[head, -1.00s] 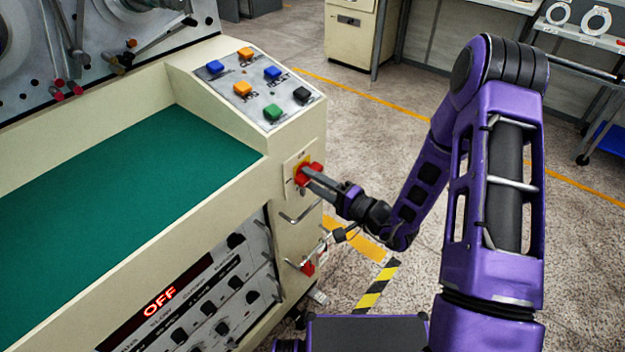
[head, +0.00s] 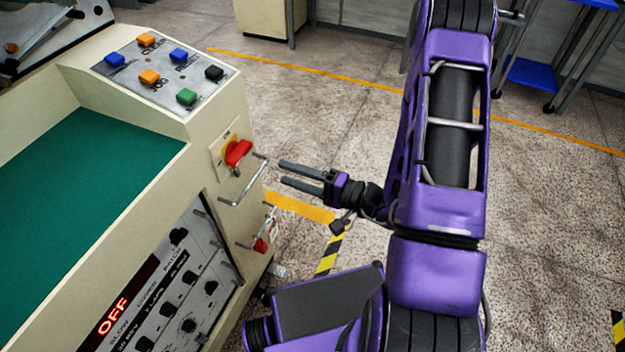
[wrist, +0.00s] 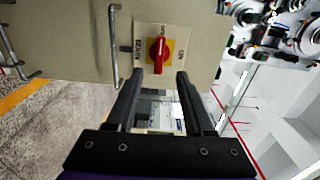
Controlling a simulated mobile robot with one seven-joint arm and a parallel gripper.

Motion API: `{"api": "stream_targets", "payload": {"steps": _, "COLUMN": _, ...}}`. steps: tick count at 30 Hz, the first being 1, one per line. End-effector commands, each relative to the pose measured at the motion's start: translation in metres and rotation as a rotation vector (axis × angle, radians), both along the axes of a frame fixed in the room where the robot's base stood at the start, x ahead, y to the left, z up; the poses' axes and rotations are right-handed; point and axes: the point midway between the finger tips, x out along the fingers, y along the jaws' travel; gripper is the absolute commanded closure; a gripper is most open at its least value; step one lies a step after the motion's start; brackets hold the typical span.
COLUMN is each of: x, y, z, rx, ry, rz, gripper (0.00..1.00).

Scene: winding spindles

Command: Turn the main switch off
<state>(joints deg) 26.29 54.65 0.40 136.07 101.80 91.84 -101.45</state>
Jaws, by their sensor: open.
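The machine's display (head: 114,316) reads OFF in red.
A metal bar handle (head: 245,182) sticks out just below the switch, close to my fingers. A button panel (head: 165,75) with several coloured buttons is above. A lower handle with a red part (head: 261,245) is below.

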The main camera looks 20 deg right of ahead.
Motion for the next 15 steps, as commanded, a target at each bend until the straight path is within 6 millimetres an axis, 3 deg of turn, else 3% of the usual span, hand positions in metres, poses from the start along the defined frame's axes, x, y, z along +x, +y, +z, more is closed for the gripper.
{"api": "stream_targets", "payload": {"steps": 6, "x": -0.023, "y": -0.031, "z": 0.000, "rx": -0.001, "ry": 0.001, "rz": -0.003, "gripper": 0.47}}
{"api": "stream_targets", "payload": {"steps": 15, "x": -0.031, "y": -0.040, "z": 0.000, "rx": 0.001, "ry": -0.001, "rz": 0.000, "gripper": 0.47}}
